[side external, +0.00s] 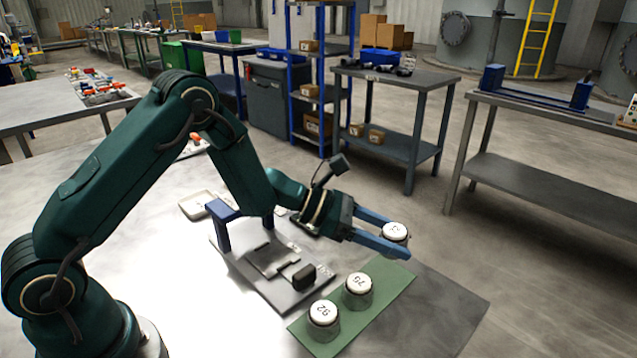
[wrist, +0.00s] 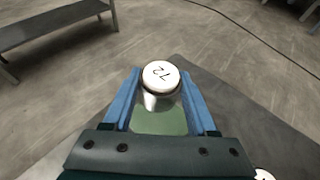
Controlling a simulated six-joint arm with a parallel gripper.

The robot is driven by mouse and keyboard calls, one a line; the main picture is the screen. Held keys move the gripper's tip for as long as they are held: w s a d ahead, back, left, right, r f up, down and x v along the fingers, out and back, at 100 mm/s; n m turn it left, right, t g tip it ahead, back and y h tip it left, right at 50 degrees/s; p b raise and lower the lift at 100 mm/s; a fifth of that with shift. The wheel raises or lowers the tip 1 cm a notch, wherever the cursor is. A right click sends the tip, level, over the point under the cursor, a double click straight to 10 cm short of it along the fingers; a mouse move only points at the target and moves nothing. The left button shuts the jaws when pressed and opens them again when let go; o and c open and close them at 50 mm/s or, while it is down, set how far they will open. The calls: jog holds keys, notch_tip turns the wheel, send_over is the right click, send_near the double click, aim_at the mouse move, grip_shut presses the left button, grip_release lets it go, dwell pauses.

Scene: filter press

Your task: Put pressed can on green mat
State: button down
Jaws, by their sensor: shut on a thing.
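My gripper (side external: 383,232) has two blue fingers shut on a can with a white lid (side external: 396,231), at the far end of the green mat (side external: 403,275). In the wrist view the held can (wrist: 160,78) is upright between the fingertips, its lid marked 72, with the mat (wrist: 160,122) below and behind it. Whether its base touches the mat cannot be told. Two more white-lidded cans stand upright on the mat, one marked 76 (side external: 358,290) and one marked 92 (side external: 324,320). A sliver of one lid (wrist: 264,174) shows at the lower right of the wrist view.
A press fixture (side external: 272,262) with a blue upright and a dark block stands left of the mat. A pale tray (side external: 198,204) lies behind it. The table's edge is just beyond the held can. Bare tabletop (side external: 455,300) lies right of the mat.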

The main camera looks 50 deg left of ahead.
aim_at(386, 275)
jog(key=shift+f, duration=2.6)
jog(key=shift+f, duration=0.3)
jog(key=shift+c, duration=0.6)
grip_release()
jog(key=shift+r, duration=3.75)
